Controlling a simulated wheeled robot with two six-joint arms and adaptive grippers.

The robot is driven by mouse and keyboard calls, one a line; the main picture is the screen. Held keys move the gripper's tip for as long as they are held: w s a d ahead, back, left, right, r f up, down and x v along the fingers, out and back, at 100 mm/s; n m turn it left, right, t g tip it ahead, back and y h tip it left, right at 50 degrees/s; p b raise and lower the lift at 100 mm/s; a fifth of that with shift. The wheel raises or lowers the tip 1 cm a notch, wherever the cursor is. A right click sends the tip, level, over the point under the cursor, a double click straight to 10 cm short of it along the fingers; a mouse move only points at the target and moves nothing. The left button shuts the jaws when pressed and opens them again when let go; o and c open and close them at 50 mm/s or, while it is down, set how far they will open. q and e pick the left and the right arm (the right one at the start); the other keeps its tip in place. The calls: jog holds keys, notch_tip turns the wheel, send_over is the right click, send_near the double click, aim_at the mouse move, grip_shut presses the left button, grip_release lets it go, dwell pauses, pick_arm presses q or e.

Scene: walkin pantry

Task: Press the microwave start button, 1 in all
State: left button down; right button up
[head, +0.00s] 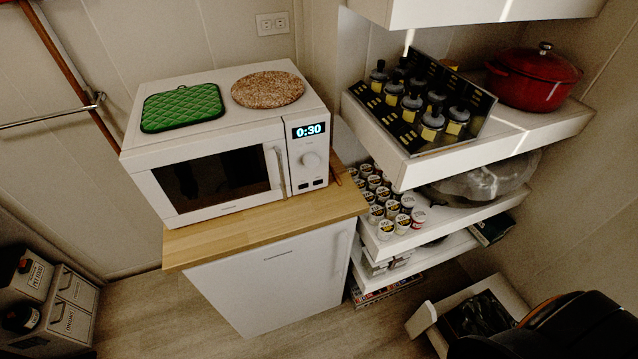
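The white microwave (150,200) stands on a cabinet with its door shut. Its dark window (212,178) faces me, and a pale vertical handle (275,166) is at the door's right edge. The control panel is right of the handle. Its display (308,130) reads 0:30. Below it is a round knob (311,160), and at the bottom are two small dark buttons (303,186); their labels are too small to read. Neither of my grippers is in view, and nothing covers the panel.
A green quilted pad (182,107) and a round speckled board (267,89) lie on the microwave. The wooden cabinet top (235,228) has a bare front strip. Shelves at right hold jars (432,124), a red pot (533,78) and small tubs. A black shape (580,328) fills the lower right corner.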

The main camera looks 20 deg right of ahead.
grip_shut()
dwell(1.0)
